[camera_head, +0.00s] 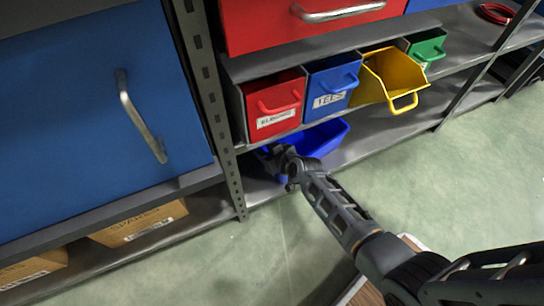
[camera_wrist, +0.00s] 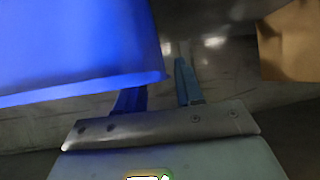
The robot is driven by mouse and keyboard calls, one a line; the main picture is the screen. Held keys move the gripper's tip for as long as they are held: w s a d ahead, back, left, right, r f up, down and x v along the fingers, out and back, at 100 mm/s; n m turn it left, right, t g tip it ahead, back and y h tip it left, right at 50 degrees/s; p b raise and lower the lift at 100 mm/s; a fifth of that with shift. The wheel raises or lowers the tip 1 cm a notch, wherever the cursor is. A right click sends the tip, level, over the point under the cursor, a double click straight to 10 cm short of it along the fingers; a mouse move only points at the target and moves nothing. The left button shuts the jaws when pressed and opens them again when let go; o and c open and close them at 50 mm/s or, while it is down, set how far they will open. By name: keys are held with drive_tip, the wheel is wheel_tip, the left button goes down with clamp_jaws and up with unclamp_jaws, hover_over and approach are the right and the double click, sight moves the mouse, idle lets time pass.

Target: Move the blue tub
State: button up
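The blue tub (camera_head: 328,137) is on the bottom shelf, under the row of bins, partly hidden by my wrist in the head view. In the wrist view the blue tub (camera_wrist: 75,45) fills the upper left, its lower edge bright. My gripper (camera_head: 272,157) is at the tub's near left side, low over the shelf. In the wrist view my gripper (camera_wrist: 163,88) has its fingers apart, with bare shelf visible between them. The left finger runs up behind the tub's edge and its tip is hidden. The right finger is clear of the tub. Contact cannot be told.
Red (camera_head: 273,106), blue (camera_head: 331,86), yellow (camera_head: 394,78) and green (camera_head: 427,47) bins stand just above the tub. A metal post (camera_head: 218,112) is left of it. A cardboard box (camera_wrist: 290,42) is at the wrist view's right. The floor (camera_head: 440,170) in front is open.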

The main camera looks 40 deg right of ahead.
drive_tip(key=shift+x, duration=0.85)
clamp_jaws()
